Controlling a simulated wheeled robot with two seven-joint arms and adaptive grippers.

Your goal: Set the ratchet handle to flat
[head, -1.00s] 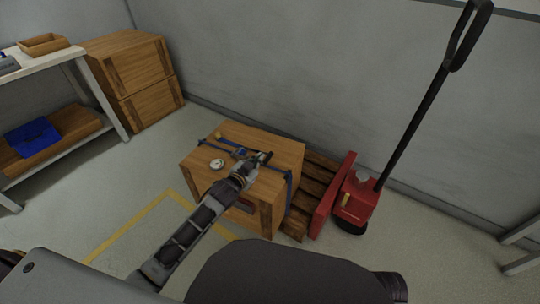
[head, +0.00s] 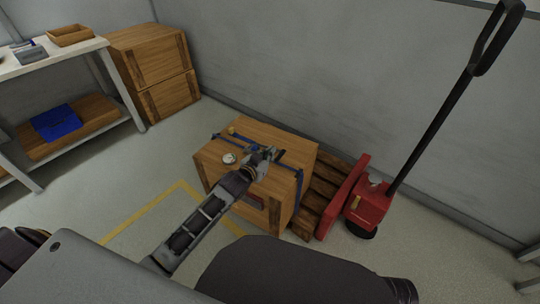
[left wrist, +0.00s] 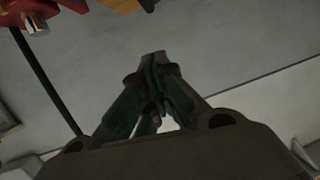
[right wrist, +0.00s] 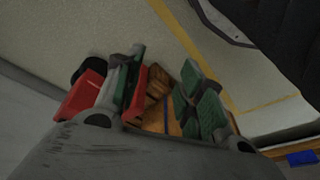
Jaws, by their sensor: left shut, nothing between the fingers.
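The wooden crate (head: 292,153) stands on the pallet with a blue strap (head: 284,165) across its top. The small ratchet (head: 251,149) lies on the strap on the crate top; my left gripper crowds it, so its handle angle cannot be made out. My left gripper (head: 272,154) is over the crate top, close beside the ratchet; contact cannot be told. In the left wrist view its fingers (left wrist: 154,62) are together with nothing between them. My right gripper (right wrist: 165,85) shows in the right wrist view with fingers apart and empty; it is not in the head view.
A round white dial (head: 229,158) sits on the crate top. A red pallet truck (head: 367,207) with a tall black handle stands right of the crate, by the wooden pallet (head: 322,188). Stacked boxes (head: 153,72) and a shelf bench (head: 60,65) are at left. Floor left of the crate is clear.

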